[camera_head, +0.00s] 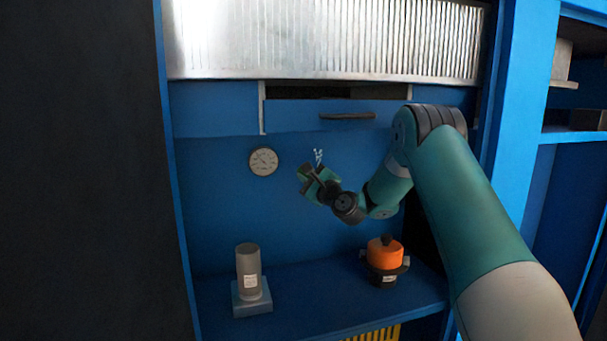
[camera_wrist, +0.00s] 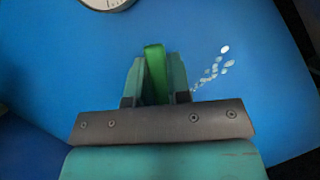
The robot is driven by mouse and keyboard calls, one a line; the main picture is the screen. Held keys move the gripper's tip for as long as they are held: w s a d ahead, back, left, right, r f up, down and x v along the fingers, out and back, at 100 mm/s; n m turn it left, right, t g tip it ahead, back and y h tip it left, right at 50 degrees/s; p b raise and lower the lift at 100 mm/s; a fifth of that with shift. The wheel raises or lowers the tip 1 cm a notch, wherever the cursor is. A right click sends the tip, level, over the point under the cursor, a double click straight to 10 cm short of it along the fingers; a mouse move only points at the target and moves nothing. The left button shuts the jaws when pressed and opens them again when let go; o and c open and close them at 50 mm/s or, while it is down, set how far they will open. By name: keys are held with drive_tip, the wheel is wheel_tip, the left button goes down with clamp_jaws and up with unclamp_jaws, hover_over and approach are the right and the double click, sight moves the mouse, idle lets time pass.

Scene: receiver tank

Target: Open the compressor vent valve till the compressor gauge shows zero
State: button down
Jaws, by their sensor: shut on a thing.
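A round gauge (camera_head: 263,161) with a pale dial is on the blue back panel, left of my gripper. Its lower edge also shows at the top of the wrist view (camera_wrist: 108,3); its needle is too small to read. My gripper (camera_head: 306,176) is at the panel, to the right of the gauge. In the wrist view my gripper (camera_wrist: 155,78) is shut on a green valve handle (camera_wrist: 155,72), which stands upright between the fingers. White puffs (camera_wrist: 212,70) come out beside the handle on the right. The valve body is hidden behind the fingers.
A grey cylinder (camera_head: 248,270) on a blue-grey base stands on the lower blue shelf at left. An orange-topped pot-like object (camera_head: 385,254) stands there at right. A drawer (camera_head: 347,117) with a dark handle is above my gripper.

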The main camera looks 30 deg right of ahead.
drive_tip(key=m+p, duration=0.1)
drive_tip(key=d+r+m+h, duration=0.1)
drive_tip(key=m, duration=0.1)
drive_tip(key=m+h+p, duration=0.1)
drive_tip(key=shift+s+d+r+t+p, duration=0.15)
drive_tip(key=shift+s+r+t+p, duration=0.1)
drive_tip(key=shift+t+p, duration=0.15)
drive_tip(key=shift+s+d+r+m+h+p, duration=0.1)
drive_tip(key=shift+d+m+h+p, duration=0.3)
drive_tip(key=shift+m, duration=0.5)
drive_tip(key=shift+d+r+m+h+p, duration=0.15)
drive_tip(key=shift+m+h+p, duration=0.3)
drive_tip(key=shift+m, duration=0.45)
drive_tip(key=shift+f, duration=0.1)
drive_tip(key=c, duration=1.1)
unclamp_jaws()
drive_tip(key=shift+o, duration=0.2)
